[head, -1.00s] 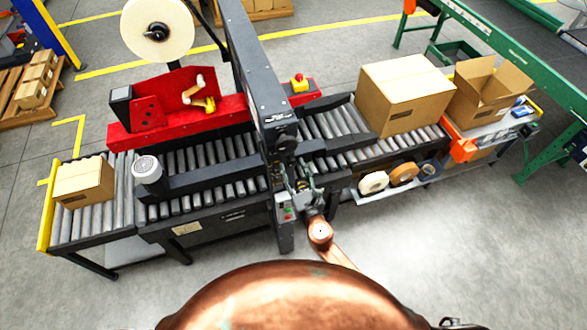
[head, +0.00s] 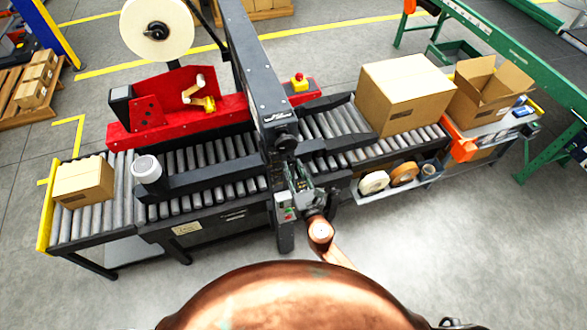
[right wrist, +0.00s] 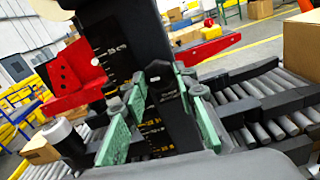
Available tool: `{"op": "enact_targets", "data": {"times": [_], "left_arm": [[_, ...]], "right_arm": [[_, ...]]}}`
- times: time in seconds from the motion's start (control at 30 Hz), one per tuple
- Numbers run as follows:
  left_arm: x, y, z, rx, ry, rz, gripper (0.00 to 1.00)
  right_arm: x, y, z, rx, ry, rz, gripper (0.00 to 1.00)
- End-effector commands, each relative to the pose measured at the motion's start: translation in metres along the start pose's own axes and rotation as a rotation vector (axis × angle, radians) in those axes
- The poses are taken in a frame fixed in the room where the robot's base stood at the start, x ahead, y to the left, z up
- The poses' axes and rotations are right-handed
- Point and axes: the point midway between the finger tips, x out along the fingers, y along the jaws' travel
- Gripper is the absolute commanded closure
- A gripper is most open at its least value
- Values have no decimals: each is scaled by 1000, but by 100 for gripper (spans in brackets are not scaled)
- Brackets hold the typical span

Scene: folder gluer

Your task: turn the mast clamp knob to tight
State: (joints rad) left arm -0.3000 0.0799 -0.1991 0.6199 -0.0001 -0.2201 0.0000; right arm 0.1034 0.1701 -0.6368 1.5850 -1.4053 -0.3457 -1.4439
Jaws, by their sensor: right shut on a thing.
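The mast clamp knob (right wrist: 160,76) is black and sits on the front of the dark mast in the right wrist view. The mast (right wrist: 122,48) carries a scale with pale and yellow marks; it also shows in the head view (head: 252,70). My right gripper (right wrist: 161,88) has green pads on both sides of the knob and is shut on it. In the head view my right gripper (head: 299,178) is at the foot of the mast, and the knob cannot be made out there. I cannot read a tight mark. My left gripper is out of view.
A button box (head: 286,208) is close beside my right gripper. A closed carton (head: 403,95) and an open carton (head: 488,95) stand at the right. A small carton (head: 84,184) lies on the left rollers. Tape rolls (head: 373,182) lie on a low shelf. The front floor is clear.

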Motion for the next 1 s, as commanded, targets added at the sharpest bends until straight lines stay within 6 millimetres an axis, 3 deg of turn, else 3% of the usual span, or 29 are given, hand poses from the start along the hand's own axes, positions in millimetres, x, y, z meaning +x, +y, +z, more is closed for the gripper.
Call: {"op": "enact_targets", "data": {"times": [1.0], "left_arm": [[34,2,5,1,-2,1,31]], "right_arm": [[0,2,-1,930,1,1,98]]}}
